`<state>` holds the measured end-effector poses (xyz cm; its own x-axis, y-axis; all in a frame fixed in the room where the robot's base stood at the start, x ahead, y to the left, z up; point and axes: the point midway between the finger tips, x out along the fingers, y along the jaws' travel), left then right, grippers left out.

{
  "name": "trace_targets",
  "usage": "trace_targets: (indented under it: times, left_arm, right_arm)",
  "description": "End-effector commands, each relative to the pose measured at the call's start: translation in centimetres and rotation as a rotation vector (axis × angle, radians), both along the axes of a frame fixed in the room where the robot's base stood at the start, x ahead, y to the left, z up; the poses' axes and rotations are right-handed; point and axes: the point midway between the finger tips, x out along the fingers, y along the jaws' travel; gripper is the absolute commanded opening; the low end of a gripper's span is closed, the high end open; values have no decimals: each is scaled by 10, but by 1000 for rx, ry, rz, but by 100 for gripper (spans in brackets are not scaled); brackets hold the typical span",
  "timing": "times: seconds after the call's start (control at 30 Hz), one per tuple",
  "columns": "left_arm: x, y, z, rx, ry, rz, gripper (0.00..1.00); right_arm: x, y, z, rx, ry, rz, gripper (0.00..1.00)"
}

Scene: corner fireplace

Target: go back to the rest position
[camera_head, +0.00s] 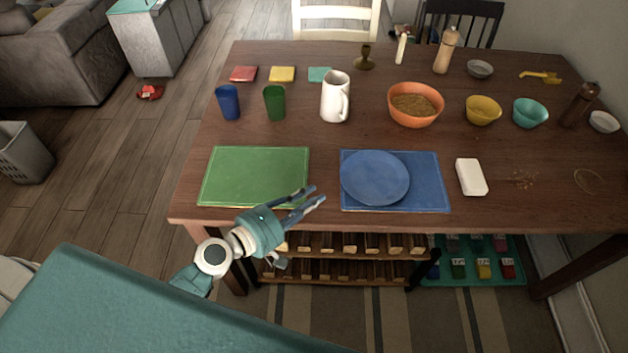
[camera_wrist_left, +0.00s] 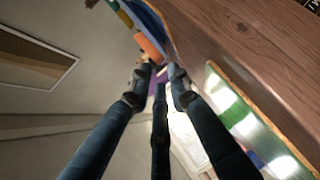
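My left gripper (camera_head: 308,199) is in front of the table's near edge, low beside the green mat, with its fingers pointing right. The fingers are spread apart with nothing between them. In the left wrist view the gripper (camera_wrist_left: 158,85) also shows its fingers apart and empty. My right gripper is in neither view. The task names no object.
The wooden table (camera_head: 330,140) holds a green mat (camera_head: 255,175), a blue plate (camera_head: 375,178) on a blue mat (camera_head: 430,197), a white pitcher (camera_head: 333,97), cups and bowls. A rack (camera_head: 340,270) stands under the table.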

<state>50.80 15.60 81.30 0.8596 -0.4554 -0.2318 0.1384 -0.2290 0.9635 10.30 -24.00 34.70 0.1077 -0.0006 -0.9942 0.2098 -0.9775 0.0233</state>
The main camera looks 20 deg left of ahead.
Motion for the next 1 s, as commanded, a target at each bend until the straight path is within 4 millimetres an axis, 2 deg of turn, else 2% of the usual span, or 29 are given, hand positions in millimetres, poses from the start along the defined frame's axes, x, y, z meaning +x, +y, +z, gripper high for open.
trace_targets:
  times: [0.23, 0.33, 0.47, 0.5, 0.57, 0.6, 0.7, 1.0]
  left_arm:
    - [-2, -3, 1, 7, -2, -11, 18]
    - [-14, -23, 3, 69, -16, -89, 18]
    - [-57, -69, -1, 283, -38, -310, 18]
    - [-75, -79, -6, 377, -35, -388, 18]
    - [-100, -86, -16, 524, -21, -491, 18]
    - [-114, -84, -23, 615, -4, -546, 18]
    - [-140, -70, -37, 798, 53, -636, 18]
    - [-188, -7, -49, 1130, 254, -731, 18]
  right_arm:
    - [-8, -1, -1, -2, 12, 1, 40]
    - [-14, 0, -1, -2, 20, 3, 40]
    - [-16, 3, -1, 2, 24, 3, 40]
    - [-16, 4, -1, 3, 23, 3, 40]
    - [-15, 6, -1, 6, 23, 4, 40]
    - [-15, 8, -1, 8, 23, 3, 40]
    - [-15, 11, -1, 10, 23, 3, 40]
    - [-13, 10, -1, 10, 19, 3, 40]
